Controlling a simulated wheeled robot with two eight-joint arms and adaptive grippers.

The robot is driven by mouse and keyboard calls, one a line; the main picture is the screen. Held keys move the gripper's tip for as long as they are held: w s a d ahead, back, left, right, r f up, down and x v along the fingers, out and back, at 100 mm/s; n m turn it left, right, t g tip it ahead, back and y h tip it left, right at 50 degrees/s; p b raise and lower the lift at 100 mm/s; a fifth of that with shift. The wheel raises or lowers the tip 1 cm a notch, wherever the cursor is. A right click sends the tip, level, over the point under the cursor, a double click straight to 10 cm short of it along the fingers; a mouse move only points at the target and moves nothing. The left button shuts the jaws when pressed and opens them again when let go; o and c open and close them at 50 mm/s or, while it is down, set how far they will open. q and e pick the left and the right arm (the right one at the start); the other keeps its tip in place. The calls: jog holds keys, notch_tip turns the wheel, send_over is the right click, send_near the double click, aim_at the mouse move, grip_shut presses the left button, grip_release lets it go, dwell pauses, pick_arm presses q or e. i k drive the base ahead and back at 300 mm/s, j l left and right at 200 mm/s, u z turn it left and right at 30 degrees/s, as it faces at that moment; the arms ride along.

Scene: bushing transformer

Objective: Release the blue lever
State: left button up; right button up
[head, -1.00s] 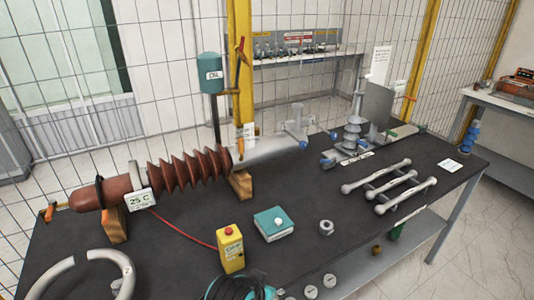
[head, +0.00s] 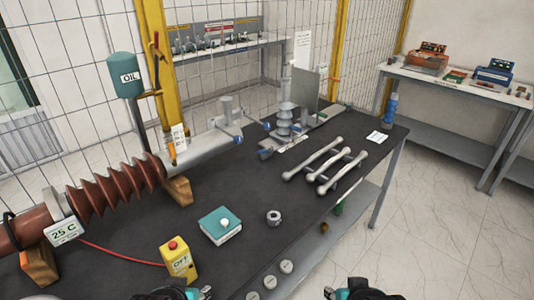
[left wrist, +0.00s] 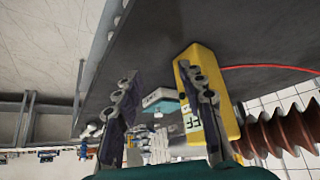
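Small blue lever-like parts show on the grey fittings at the table's far side in the head view: one (head: 239,139) on the pipe fitting, one (head: 267,126) to its right, and one (head: 264,154) by the ribbed grey insulator (head: 285,118). Which is the task's lever I cannot tell. My left gripper (left wrist: 157,76) has its fingers spread with nothing between them; in the head view only its top shows at the bottom edge, far from these parts. My right gripper (head: 355,293) is partly cut off at the bottom edge, and its fingers are unclear.
A yellow button box (head: 178,261) stands near my left gripper. A teal box (head: 220,225), a nut (head: 273,217) and grey rods (head: 325,165) lie on the dark table (head: 240,185). The red-brown bushing (head: 115,188) lies at left. A side bench (head: 450,80) stands at right.

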aim_at(271, 150)
jog(key=i+l+z, duration=0.1)
jog(key=i+l, duration=0.15)
jog(key=i, duration=0.15)
jog(key=i+l+z, duration=0.15)
jog(key=i, duration=0.2)
